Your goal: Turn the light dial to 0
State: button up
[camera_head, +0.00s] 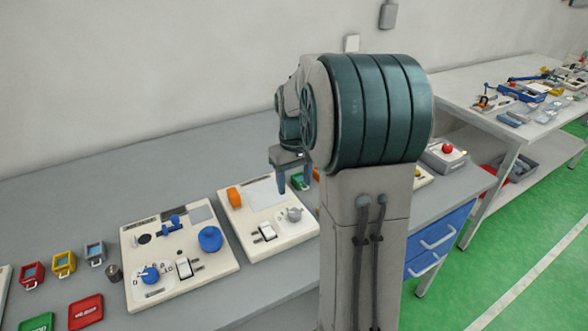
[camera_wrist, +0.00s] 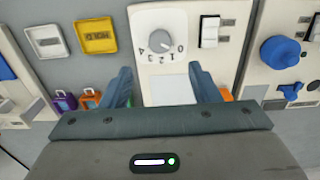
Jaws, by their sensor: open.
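In the wrist view the 0 is at the right of the scale and the 4 at the left. The knob's pointer seems to face the lower right, but its exact number is hard to tell. In the head view the grey dial (camera_head: 294,214) is at the panel's near right. My gripper (camera_wrist: 163,80) is open and empty, apart from the dial. In the head view my gripper (camera_head: 293,188) hangs over the panel, behind the dial.
The panel also has a rocker switch (camera_head: 265,233) and an orange knob (camera_head: 234,199). A second panel (camera_head: 210,262) to the left carries a large blue knob (camera_head: 210,239) and a blue dial (camera_head: 151,275). Coloured boxes stand farther left. A red button box (camera_head: 445,156) is right of my arm.

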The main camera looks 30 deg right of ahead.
jog(key=shift+r, duration=1.9)
jog(key=s+a+f+t, duration=0.1)
jog(key=s+a, duration=0.6)
jog(key=s, duration=0.2)
jog(key=s+a+t, duration=0.2)
jog(key=s+a, duration=0.4)
jog(key=s, duration=0.4)
jog(key=shift+s+a+f+m, duration=0.2)
jog(key=shift+a+f+m, duration=0.15)
jog(key=shift+m, duration=0.05)
